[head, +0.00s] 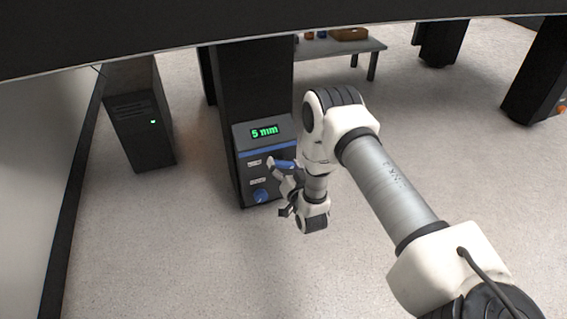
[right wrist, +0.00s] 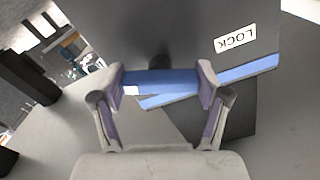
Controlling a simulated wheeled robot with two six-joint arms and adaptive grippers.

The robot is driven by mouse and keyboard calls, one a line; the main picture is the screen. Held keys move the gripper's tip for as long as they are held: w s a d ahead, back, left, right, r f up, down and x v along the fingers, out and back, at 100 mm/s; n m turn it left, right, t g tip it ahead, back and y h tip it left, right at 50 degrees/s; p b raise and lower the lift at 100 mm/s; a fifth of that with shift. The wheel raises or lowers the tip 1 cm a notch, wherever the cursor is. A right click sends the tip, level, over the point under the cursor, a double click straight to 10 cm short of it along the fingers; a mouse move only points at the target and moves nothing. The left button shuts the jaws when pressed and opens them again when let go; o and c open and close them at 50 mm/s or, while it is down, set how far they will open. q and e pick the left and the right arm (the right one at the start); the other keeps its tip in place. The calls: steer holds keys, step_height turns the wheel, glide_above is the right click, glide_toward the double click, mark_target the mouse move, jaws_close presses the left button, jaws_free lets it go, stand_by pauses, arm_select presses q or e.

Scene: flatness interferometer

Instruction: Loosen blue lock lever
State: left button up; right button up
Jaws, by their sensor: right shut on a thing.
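The blue lock lever (head: 285,163) is on the front of a dark control box (head: 282,131) whose green display reads 5 mm. My right gripper (head: 275,173) is at the lever. In the right wrist view the blue lever (right wrist: 160,83) lies across between the two fingertips of my right gripper (right wrist: 163,85), which is shut on it. A white label reading LOCK (right wrist: 235,39) is on the panel beside it. In the head view the fingers and wrist hide part of the lever. My left gripper is not in view.
A blue knob (head: 260,196) is low on the same panel, below the lever. A black computer tower (head: 141,130) with a green light stands to the left. A low table (head: 339,46) with a wooden box stands behind. The floor in front is clear.

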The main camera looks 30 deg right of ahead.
steer(key=m+p, duration=0.1)
steer(key=m, duration=0.5)
steer(key=shift+m, duration=0.3)
steer(key=m, duration=0.6)
stand_by(0.3)
steer(key=o, duration=1.2)
steer(key=shift+c, duration=0.2)
steer(key=v, duration=0.7)
steer(key=shift+s, duration=0.25)
